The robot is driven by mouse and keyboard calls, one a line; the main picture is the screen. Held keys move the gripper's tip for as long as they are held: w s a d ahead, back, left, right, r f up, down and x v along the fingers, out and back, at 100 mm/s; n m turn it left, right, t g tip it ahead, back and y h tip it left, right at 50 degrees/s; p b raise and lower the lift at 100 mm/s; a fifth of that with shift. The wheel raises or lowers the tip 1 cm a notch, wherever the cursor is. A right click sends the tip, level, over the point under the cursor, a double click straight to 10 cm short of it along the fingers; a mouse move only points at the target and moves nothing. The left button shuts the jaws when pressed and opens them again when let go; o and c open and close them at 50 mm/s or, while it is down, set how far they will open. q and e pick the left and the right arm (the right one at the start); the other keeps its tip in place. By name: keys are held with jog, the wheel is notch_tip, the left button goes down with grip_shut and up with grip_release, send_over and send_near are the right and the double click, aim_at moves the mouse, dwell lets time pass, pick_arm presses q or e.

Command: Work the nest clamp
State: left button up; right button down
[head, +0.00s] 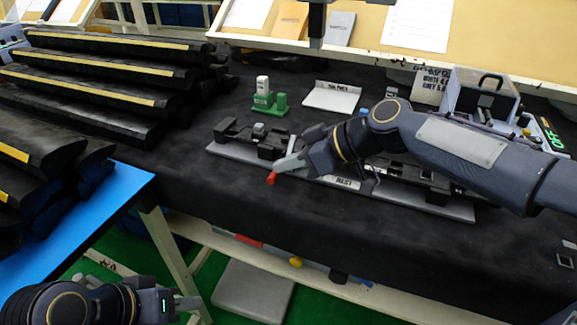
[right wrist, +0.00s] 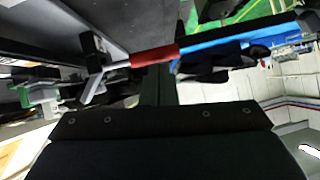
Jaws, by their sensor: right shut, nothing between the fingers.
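The nest (head: 341,183) is a long grey base plate with dark fixtures, lying near the front edge of the black table. A red handle (head: 271,179) shows at its front, just below the tip of my right gripper (head: 277,167). In the right wrist view a red grip (right wrist: 155,55) sits on a metal rod, across the far end of my gripper. My right gripper is shut with nothing held; whether it touches the red grip I cannot tell. My right forearm hides part of the nest. My left gripper (head: 188,302) is low at the left, away from the nest; its jaw opening is unclear.
A green and white block (head: 266,97) and a white labelled plate (head: 331,97) stand behind the nest. A grey box with a black handle (head: 485,95) is at the right. Stacked dark trim pieces (head: 85,85) fill the left. Table front is clear.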

jog(key=f+n+t+b, duration=0.1)
jog(key=b, duration=0.2)
jog(key=f+t+b, duration=0.1)
jog(key=f+b, duration=0.1)
jog(key=b, duration=0.1)
jog(key=shift+s+a+n+h, duration=0.15)
jog(key=shift+s+n+h, duration=0.2)
jog(key=shift+n+h, duration=0.05)
jog(key=shift+b, duration=0.6)
jog(key=shift+r+n+t, duration=0.2)
jog(key=shift+n+t, duration=0.1)
